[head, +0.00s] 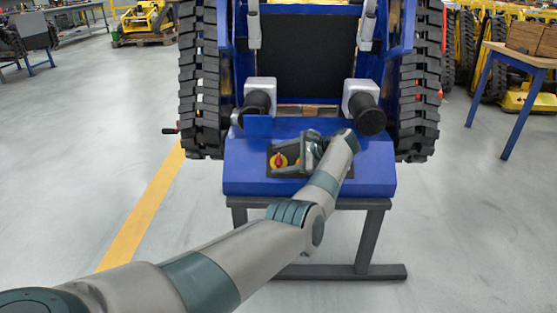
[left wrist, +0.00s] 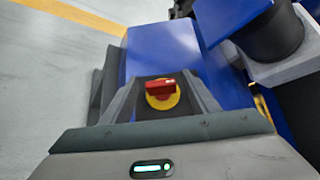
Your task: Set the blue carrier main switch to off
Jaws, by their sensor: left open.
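The blue carrier (head: 235,175) stands ahead on a dark stand, with a black track on each side. Its main switch (head: 280,161) is a red handle on a yellow disc, set in a dark panel on the blue front. In the left wrist view the red handle of the switch (left wrist: 160,88) lies roughly crosswise in the picture, over the yellow disc. My left gripper (head: 308,150) is at the panel, just right of the switch in the head view. In the left wrist view its open fingers (left wrist: 162,101) stand on either side of the switch; contact cannot be told. My right gripper is not in view.
Two black cylinders in light housings (head: 258,98) jut out above the panel. A blue-legged wooden table (head: 522,58) with boxes stands at right. Yellow machines (head: 145,18) are at the back.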

